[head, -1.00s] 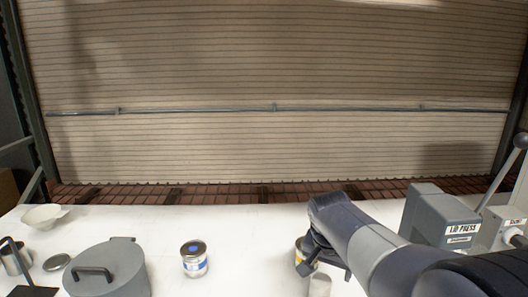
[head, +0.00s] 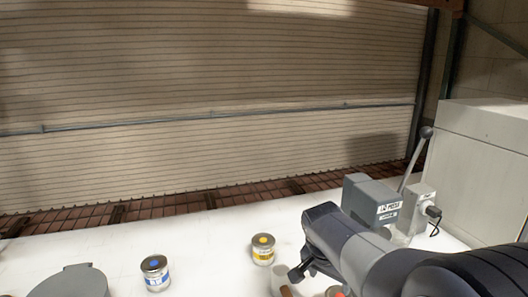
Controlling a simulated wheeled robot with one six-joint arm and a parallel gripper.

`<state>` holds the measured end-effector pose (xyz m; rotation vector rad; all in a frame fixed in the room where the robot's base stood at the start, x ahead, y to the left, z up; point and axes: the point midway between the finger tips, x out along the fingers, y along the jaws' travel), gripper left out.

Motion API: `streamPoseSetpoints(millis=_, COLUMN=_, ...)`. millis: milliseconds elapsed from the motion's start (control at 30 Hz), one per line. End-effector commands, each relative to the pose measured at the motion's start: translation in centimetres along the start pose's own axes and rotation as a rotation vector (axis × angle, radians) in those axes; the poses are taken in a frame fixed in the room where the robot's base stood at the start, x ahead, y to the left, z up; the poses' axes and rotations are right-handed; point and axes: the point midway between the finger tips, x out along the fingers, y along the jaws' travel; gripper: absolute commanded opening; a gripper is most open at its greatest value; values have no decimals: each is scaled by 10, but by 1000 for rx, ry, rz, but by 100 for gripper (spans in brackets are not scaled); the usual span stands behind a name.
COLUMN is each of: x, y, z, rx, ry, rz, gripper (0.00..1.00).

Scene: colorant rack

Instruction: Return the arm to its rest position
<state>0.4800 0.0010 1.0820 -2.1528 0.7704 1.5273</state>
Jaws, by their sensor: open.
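My arm reaches in from the lower right of the head view, and my gripper (head: 301,270) is at its end, low over the white table. Only part of the dark gripper shows; it is open, and I see nothing held in it. A can with a yellow dot and yellow label (head: 263,250) stands upright just left of and beyond the gripper. A can with a blue dot and blue label (head: 156,273) stands further left. A pale cylinder (head: 285,284) is close below the gripper, partly cut off.
A grey lid press (head: 372,200) with a lever stands behind my arm, with a small white switch box (head: 420,203) beside it. A large pale cabinet (head: 485,170) is at the right. A red-topped thing (head: 335,291) peeks out below my arm.

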Motion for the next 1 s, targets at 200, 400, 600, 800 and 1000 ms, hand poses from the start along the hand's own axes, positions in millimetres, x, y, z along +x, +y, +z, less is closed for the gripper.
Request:
streamPoseSetpoints(millis=200, x=31, y=0, z=11, rx=-1, ry=0, rz=0, gripper=70)
streamPoseSetpoints(millis=400, x=8, y=0, z=3, rx=0, ry=1, rz=-1, gripper=70)
streamPoseSetpoints(millis=600, x=-7, y=0, z=-2, rx=0, ry=0, rz=-1, gripper=70)
streamPoseSetpoints(millis=800, x=-12, y=0, z=-4, rx=0, ry=0, rz=-1, gripper=70)
streamPoseSetpoints(millis=1000, x=-12, y=0, z=-4, rx=0, ry=0, rz=-1, gripper=70)
